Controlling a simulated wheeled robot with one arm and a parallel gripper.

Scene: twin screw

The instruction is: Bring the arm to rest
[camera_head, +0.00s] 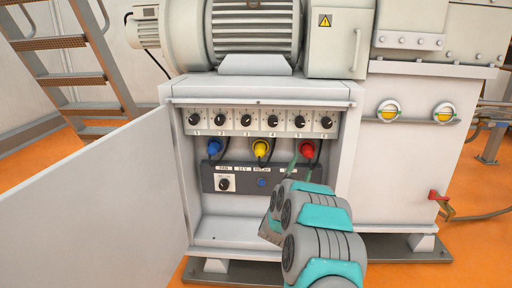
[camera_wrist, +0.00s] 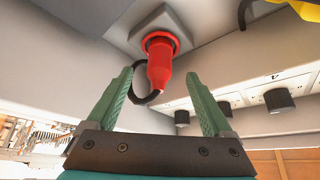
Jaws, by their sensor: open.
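My gripper (camera_wrist: 160,82) is open, with its two green fingers spread apart in the wrist view. A red plug (camera_wrist: 159,62) sits in its socket and shows between the fingertips. I cannot tell from the wrist view whether the fingers touch it, but a gap shows on both sides. In the head view my arm reaches up from the lower right into the open cabinet. There my gripper (camera_head: 299,172) is just below and left of the red plug (camera_head: 306,148), partly hidden by my arm.
A blue plug (camera_head: 214,147) and a yellow plug (camera_head: 260,149) sit left of the red one, below a row of black knobs (camera_head: 247,120). The cabinet door (camera_head: 100,205) stands open at the left. The cabinet's right wall (camera_head: 345,150) is close to my arm. A ladder (camera_head: 85,60) stands behind.

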